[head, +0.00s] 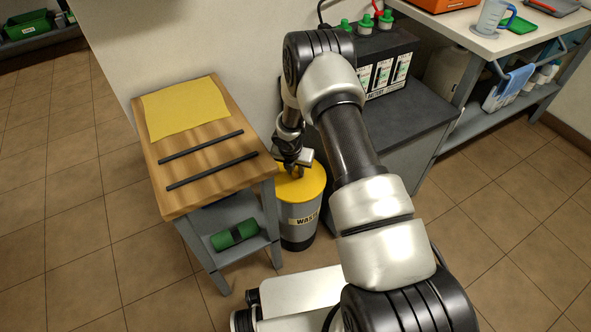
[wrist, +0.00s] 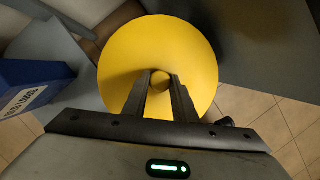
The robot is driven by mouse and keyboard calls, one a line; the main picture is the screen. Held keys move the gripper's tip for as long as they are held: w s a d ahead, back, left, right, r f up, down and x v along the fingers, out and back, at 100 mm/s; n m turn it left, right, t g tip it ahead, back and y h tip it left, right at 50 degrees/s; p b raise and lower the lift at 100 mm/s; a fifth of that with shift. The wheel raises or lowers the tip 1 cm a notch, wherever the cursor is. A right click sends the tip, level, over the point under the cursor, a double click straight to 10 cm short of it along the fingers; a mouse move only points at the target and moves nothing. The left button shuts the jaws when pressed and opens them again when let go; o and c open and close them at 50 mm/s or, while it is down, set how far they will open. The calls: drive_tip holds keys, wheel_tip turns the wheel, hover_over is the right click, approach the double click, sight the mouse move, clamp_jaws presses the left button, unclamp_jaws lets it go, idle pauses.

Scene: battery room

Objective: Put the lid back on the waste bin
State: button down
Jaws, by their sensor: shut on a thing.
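The yellow lid (head: 304,187) lies over the top of the grey waste bin (head: 298,222), which stands on the floor and has a "WASTE" label. In the wrist view the round lid (wrist: 190,50) fills the middle, with a small round knob (wrist: 160,79) at its centre. My gripper (wrist: 160,85) is shut on the lid's knob from above. It also shows in the head view (head: 297,172), partly hidden by my arm. I cannot tell whether the lid is fully seated on the rim.
A wooden-topped table (head: 190,190) with a yellow cloth (head: 186,107) and two black bars stands close at left; a green roll (head: 235,235) lies on its lower shelf. A dark cabinet (head: 405,125) bearing a black battery (head: 385,70) stands at right. A blue box (wrist: 30,85) shows at left in the wrist view.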

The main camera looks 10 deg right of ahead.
idle(0.4)
drive_tip(key=c, duration=0.9)
unclamp_jaws()
drive_tip(key=shift+r+p, duration=2.7)
drive_tip(key=shift+r, duration=0.85)
clamp_jaws()
